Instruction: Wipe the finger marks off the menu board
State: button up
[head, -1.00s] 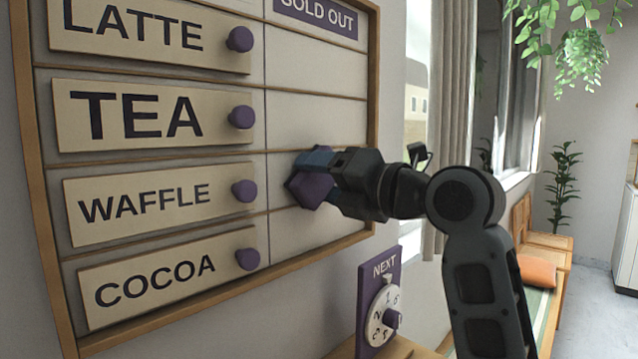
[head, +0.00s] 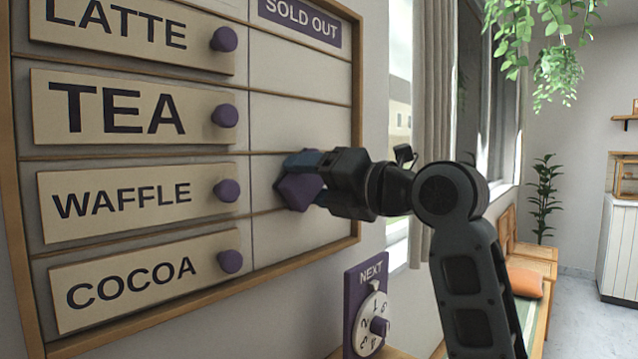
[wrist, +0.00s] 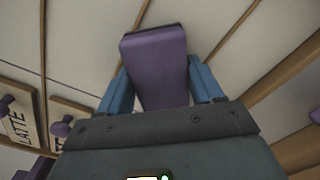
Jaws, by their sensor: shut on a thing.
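The menu board (head: 300,121) hangs on the wall at the left of the head view, with a wooden frame and rows for wooden name plates. My gripper (head: 305,175) is at the board's right column, beside the WAFFLE row. It is shut on a purple block-like wiper (head: 296,192), which is at or very near the board face; contact cannot be told. In the wrist view the purple wiper (wrist: 158,65) sits between the blue fingers. I cannot make out finger marks in either view.
Plates for LATTE, TEA (head: 120,108), WAFFLE (head: 135,202) and COCOA have purple knobs that stick out. A SOLD OUT sign (head: 300,20) tops the right column. A purple NEXT dial (head: 368,305) stands below right. A bench with an orange cushion (head: 524,281) is beyond.

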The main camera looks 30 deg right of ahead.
jog(key=shift+s+a, duration=0.2)
jog(key=shift+a, duration=0.35)
jog(key=shift+s+a, duration=0.15)
jog(key=shift+a, duration=0.4)
jog(key=shift+f, duration=0.1)
